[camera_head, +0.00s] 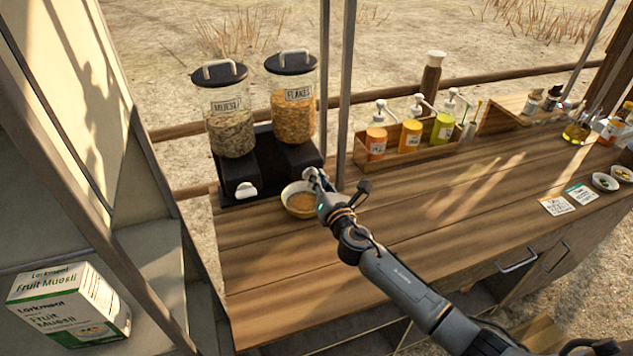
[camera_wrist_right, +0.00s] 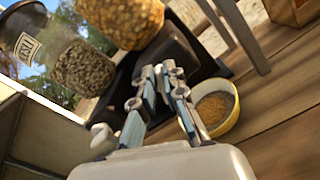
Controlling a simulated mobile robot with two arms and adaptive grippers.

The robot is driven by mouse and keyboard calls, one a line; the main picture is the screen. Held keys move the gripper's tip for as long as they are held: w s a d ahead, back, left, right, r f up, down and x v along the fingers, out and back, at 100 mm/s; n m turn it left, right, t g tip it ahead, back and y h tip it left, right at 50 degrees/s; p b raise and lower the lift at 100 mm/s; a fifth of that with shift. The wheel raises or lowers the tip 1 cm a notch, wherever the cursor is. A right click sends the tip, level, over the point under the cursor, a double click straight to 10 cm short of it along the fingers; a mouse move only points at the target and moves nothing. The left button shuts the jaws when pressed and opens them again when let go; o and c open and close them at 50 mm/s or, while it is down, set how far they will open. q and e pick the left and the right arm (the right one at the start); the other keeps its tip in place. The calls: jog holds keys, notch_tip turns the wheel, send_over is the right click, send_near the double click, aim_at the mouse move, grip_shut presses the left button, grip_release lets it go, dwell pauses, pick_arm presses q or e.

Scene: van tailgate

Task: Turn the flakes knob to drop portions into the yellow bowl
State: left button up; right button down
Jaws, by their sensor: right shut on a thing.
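The flakes dispenser (camera_head: 293,115) is a clear canister of orange flakes with a dark lid, on a black base (camera_head: 270,158). My right gripper (camera_head: 318,180) is at the front of the base below it, shut on the flakes knob, which the fingers mostly hide. In the right wrist view the fingers (camera_wrist_right: 168,82) reach to the base's front. The yellow bowl (camera_head: 300,211) stands on the counter just beside the gripper, below the flakes outlet. It holds some flakes and also shows in the right wrist view (camera_wrist_right: 229,122). My left gripper is not in view.
The muesli dispenser (camera_head: 230,130) stands left of the flakes one, with its white knob (camera_head: 246,190) in front. A wooden caddy (camera_head: 405,150) of pump bottles is to the right, beyond a grey post (camera_head: 344,90). The middle of the counter (camera_head: 440,200) is clear.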

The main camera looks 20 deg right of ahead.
jog(key=shift+d+f+m+b, duration=0.25)
jog(key=shift+m+b, duration=0.4)
jog(key=shift+m, duration=1.4)
jog(key=shift+d+f+m+b, duration=0.1)
jog(key=shift+f+m+b, duration=0.4)
jog(key=shift+m, duration=1.5)
jog(key=shift+d+f+m+b, duration=0.15)
jog(key=shift+m+b, duration=0.6)
jog(key=shift+m, duration=1.3)
jog(key=c, duration=1.4)
grip_release()
